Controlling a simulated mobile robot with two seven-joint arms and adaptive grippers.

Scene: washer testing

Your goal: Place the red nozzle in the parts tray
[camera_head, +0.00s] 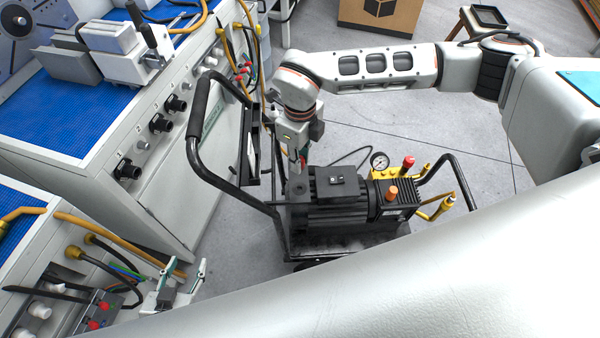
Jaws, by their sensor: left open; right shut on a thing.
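My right gripper (300,150) reaches down at the left end of the black pressure washer (340,205), close to its handle frame. I cannot tell whether the piece still touches the washer. My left gripper (186,268) is open and empty at the lower left, in front of the workbench. A small black tray (489,17), which may be the parts tray, sits on a wooden stool at the top right.
Workbenches with blue mats (60,100), knobs and yellow hoses fill the left side. The washer has a gauge (379,161) and a black handle (192,130). A cardboard box (380,15) stands at the back. Grey floor (450,125) is clear beneath my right arm.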

